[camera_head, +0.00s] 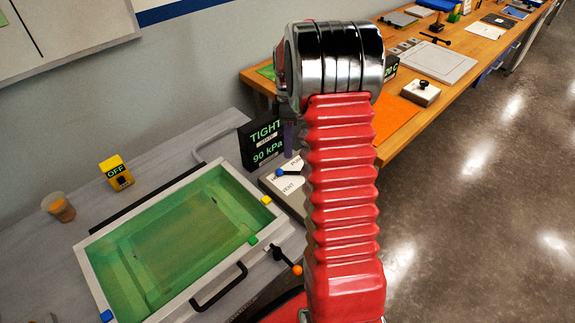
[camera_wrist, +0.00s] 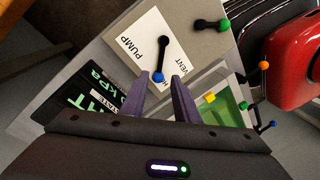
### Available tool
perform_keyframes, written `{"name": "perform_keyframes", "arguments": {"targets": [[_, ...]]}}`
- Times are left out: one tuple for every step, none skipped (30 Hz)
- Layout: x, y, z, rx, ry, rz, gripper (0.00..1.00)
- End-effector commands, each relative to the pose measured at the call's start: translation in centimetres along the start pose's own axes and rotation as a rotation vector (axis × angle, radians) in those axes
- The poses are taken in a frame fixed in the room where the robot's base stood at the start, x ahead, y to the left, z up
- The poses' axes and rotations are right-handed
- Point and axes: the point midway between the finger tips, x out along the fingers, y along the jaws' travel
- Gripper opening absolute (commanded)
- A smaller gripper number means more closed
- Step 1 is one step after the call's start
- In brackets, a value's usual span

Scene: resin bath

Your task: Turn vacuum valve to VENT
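The vacuum valve is a black lever (camera_wrist: 163,52) with a blue knob (camera_wrist: 158,77) on a grey box (camera_wrist: 192,14) with a white label. The words PUMP and VENT show on the label, and the knob lies between them. In the head view the blue knob (camera_head: 280,172) points left. My gripper (camera_wrist: 159,83) is open, its purple fingers apart on either side of the knob's near edge. I cannot tell whether a finger touches it. In the head view my arm hides most of the gripper. A display (camera_head: 263,142) beside the box reads TIGHT, 90 kPa.
A second black lever with a green knob (camera_wrist: 222,25) is close by on the box. The green bath (camera_head: 170,240) has a black handle and an orange-knobbed lever (camera_head: 290,262) at its right corner. A yellow OFF box (camera_head: 115,173) and a cup (camera_head: 60,207) stand at left.

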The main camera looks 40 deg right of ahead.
Motion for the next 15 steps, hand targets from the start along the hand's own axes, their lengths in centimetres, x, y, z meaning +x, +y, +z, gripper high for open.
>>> {"name": "perform_keyframes", "arguments": {"targets": [[0.8, 0.0, 0.0, 0.000, 0.000, -0.002, 0.28], [1.3, -0.1, 0.0, 0.000, 0.000, -0.003, 0.28], [1.9, 0.0, 0.0, 0.000, 0.000, -0.002, 0.28], [2.4, -0.1, 0.0, 0.000, 0.000, -0.002, 0.28], [2.9, -0.1, 0.0, 0.000, 0.000, -0.002, 0.28], [3.5, 0.0, 0.0, 0.000, 0.000, -0.003, 0.28], [4.0, -0.1, 0.0, 0.000, 0.000, -0.003, 0.28], [4.4, 0.0, 0.0, 0.000, 0.000, -0.002, 0.28], [5.0, 0.0, 0.0, 0.000, 0.000, -0.002, 0.28], [5.4, -0.1, 0.0, 0.000, 0.000, -0.002, 0.28], [5.8, 0.0, 0.0, 0.000, 0.000, -0.002, 0.28], [6.2, 0.0, 0.0, 0.000, 0.000, -0.001, 0.28], [6.6, 0.0, 0.0, 0.000, 0.000, -0.002, 0.28], [6.8, 0.0, 0.0, 0.000, 0.000, -0.001, 0.28], [7.1, 0.0, 0.0, 0.000, 0.000, 0.000, 0.28]]}}
